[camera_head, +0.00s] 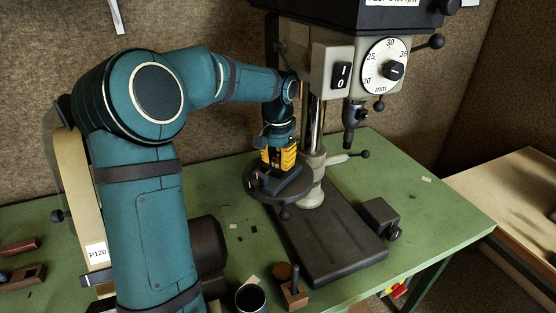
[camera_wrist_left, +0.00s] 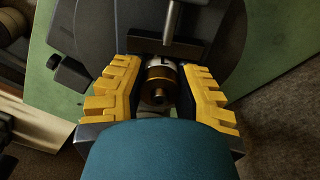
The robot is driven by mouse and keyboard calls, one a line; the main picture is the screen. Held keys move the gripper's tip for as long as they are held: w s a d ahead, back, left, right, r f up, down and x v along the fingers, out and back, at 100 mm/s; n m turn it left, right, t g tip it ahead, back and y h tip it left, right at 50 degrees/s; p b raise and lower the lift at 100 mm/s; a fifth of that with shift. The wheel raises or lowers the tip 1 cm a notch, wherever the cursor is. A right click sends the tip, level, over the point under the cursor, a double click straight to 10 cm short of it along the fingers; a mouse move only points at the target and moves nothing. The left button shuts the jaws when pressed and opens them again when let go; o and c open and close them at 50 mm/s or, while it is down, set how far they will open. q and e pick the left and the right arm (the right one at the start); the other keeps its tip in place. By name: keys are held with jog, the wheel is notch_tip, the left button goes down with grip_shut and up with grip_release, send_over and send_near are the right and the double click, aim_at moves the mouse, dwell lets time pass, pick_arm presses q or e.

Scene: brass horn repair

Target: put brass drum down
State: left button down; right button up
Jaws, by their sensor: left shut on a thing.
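My left gripper (camera_head: 279,160) has yellow fingers and points down over the round table (camera_head: 251,187) of the drill press. In the left wrist view, its fingers (camera_wrist_left: 162,84) are shut on the brass drum (camera_wrist_left: 157,92), a small brass cylinder with a pale marked band. A dark block, which looks like part of a vise, lies just beyond the drum there. I cannot tell whether the drum touches what is under it. The drum is hidden in the head view. My right gripper is in neither view.
The drill press (camera_head: 341,80) stands close to the right of my gripper, its chuck (camera_head: 351,125) to the right. A dark cup (camera_head: 250,298) and a small wooden block with a peg (camera_head: 294,291) stand at the front of the green bench (camera_head: 440,213). The bench's right side is mostly clear.

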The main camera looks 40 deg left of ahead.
aim_at(277, 153)
pick_arm(q)
jog(key=c, duration=0.7)
grip_release()
jog(key=shift+f, duration=0.1)
jog(key=shift+c, duration=0.2)
notch_tip(277, 153, up, 12)
jog(key=shift+s+r+p, duration=0.1)
jog(key=shift+r+p, duration=0.05)
jog(key=shift+p, duration=0.75)
